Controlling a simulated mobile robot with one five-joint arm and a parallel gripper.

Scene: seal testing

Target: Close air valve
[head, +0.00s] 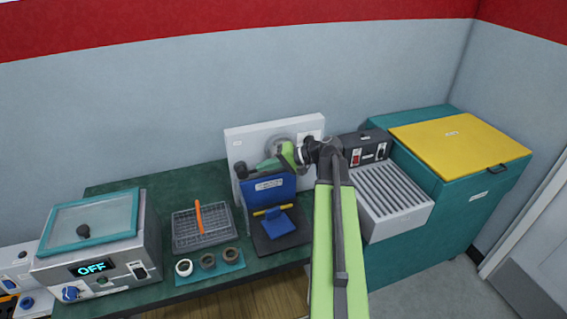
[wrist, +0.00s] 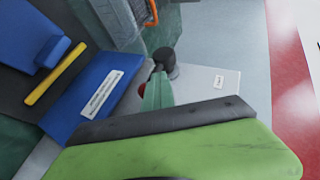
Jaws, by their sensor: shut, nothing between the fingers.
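A white panel (head: 237,144) stands upright at the back of the bench, with a small label that also shows in the wrist view (wrist: 219,83). A teal lever (head: 266,164), probably the air valve's handle, is in front of it beside a dark round knob (head: 240,170). In the wrist view the teal lever (wrist: 156,93) shows just beyond my gripper, with the dark knob (wrist: 165,60) and a bit of red next to it. My green gripper (head: 286,157) is shut and empty, close to the lever; I cannot tell if they touch. Its finger (wrist: 160,122) hides the lever's lower part.
A blue labelled block (head: 267,188) and a blue clamp with a yellow bar (head: 273,211) are just below my gripper. A ribbed grey unit (head: 394,207) is right.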

